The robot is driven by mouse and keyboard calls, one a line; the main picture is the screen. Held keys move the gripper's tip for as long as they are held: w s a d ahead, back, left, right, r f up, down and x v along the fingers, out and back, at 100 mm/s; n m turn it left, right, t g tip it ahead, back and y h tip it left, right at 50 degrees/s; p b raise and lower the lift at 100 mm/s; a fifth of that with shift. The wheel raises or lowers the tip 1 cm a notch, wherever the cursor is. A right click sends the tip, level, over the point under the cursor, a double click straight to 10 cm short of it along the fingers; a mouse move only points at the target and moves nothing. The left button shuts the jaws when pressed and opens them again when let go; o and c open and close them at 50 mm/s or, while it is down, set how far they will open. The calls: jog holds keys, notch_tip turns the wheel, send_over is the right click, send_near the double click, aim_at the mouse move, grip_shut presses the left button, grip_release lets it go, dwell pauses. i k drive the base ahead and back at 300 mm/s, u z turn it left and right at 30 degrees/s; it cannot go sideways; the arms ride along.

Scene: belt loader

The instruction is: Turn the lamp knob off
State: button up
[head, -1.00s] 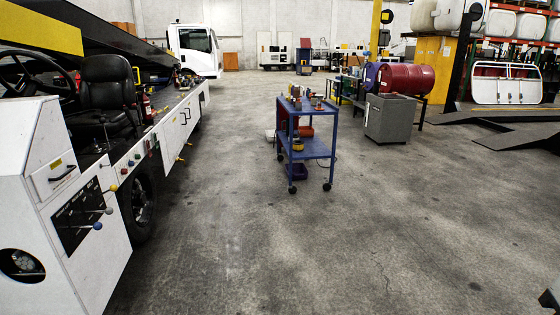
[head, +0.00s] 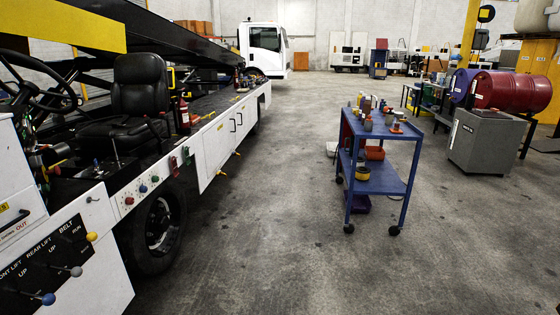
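The white belt loader (head: 215,152) runs along the left side. Its side panel carries a row of small round knobs: a red one (head: 129,200), a blue one (head: 142,189) and a further one beyond them. I cannot tell which of these is the lamp knob, as no lamp label is readable. A black lever plate at the lower left, lettered front lift, rear lift and belt, has yellow (head: 92,236), grey (head: 76,271) and blue (head: 48,299) lever balls. My gripper is not in view.
The loader's tyre (head: 160,224) stands below the panel. A blue cart (head: 378,187) with items stands right of centre. A grey cabinet (head: 480,140) and a red drum (head: 512,91) are farther right. The floor between loader and cart is clear.

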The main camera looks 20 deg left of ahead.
aim_at(35, 162)
jog(key=u, duration=0.65)
jog(key=i, duration=1.8)
jog(key=u, duration=1.65)
jog(key=i, duration=1.3)
jog(key=u, duration=0.15)
jog(key=k, duration=0.35)
jog(key=u, duration=0.35)
